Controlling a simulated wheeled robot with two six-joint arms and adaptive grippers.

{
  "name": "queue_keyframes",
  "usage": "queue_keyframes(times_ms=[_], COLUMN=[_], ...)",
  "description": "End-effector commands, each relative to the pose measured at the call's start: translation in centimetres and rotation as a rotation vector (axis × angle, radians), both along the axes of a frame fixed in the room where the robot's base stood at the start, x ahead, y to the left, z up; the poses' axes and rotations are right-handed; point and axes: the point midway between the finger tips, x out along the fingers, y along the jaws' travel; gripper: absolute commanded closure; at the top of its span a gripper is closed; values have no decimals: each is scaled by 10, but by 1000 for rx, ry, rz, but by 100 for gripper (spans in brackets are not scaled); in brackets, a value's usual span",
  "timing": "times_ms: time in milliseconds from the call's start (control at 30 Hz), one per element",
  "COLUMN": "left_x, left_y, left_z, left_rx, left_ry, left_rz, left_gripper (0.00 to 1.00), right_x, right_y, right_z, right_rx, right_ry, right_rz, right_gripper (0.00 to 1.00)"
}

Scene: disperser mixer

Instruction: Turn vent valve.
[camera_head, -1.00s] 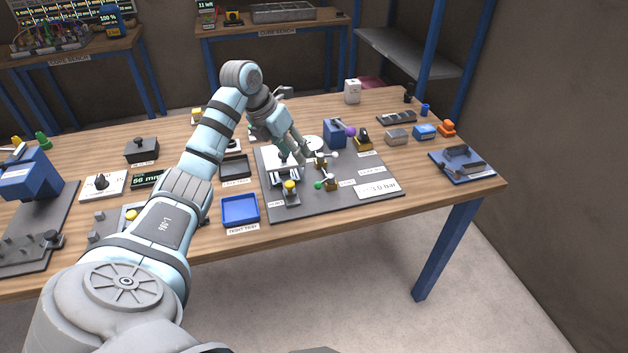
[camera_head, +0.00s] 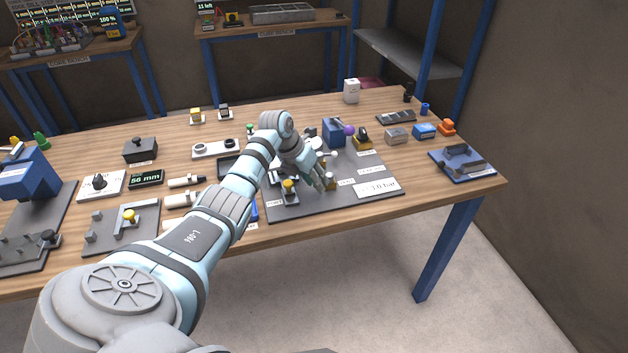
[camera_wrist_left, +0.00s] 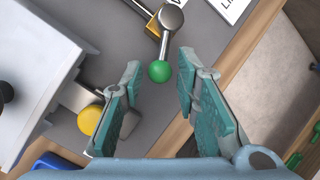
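A valve lever with a green ball end (camera_wrist_left: 159,72) shows in the left wrist view, its metal arm running up to a round pivot (camera_wrist_left: 171,17) on a brass-coloured fitting. My left gripper (camera_wrist_left: 159,68) is open, with one teal-padded finger on each side of the green ball and visible space between ball and pads. My right gripper is not in view.
A yellow knob (camera_head: 290,186) stands left of the gripper and also shows in the wrist view (camera_wrist_left: 91,120). The panel's front strip is clear.

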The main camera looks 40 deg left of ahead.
Motion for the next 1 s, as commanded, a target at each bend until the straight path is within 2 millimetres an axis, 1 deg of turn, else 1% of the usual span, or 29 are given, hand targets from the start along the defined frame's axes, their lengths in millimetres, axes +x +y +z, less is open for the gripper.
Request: queue_keyframes(times_ms=[33,100,133,267,367,500,600,633,733,1000], left_x=[0,0,0,0,2,5,6,6,6,6], left_y=[0,0,0,1,4,11,15,16,16,16], left_z=[0,0,0,-1,-4,-9,-8,-7,-3,0], left_rx=[0,0,0,0,1,-1,-1,0,0,0], left_ry=[0,0,0,0,-1,-5,-4,-3,-3,0], left_rz=[0,0,0,-3,-47,-172,-246,-262,-296,-300], left_gripper=[85,96,100,100,100,100,100,100,100,100], right_x=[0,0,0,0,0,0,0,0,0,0], right_y=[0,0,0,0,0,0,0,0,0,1], right_z=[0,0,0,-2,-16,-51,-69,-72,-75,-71], right_rx=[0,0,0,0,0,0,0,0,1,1], right_ry=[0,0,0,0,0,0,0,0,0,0], right_rz=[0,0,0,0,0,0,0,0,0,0], right_gripper=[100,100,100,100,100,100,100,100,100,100])
